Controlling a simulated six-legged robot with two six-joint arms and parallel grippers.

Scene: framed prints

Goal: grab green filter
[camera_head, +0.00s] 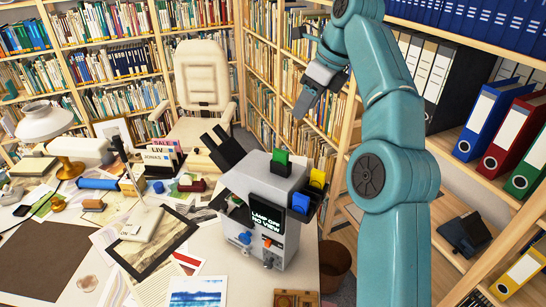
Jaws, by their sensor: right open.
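The green filter (281,157) is a small green block with a dark lower part. It sits upright on top of a grey device (262,190) on the desk. A yellow block (317,178) and a blue block (300,202) sit on the device's right side. My right gripper (304,104) is open and empty, held in the air above and beyond the green filter, apart from it. My left gripper is not in view.
The device's screen (266,217) reads "LAMP OFF NO VIEW". The desk (225,262) holds papers, framed prints, a lamp (46,122) and small items on the left. A cream chair (201,80) stands behind. Shelves with binders (485,120) bound the right.

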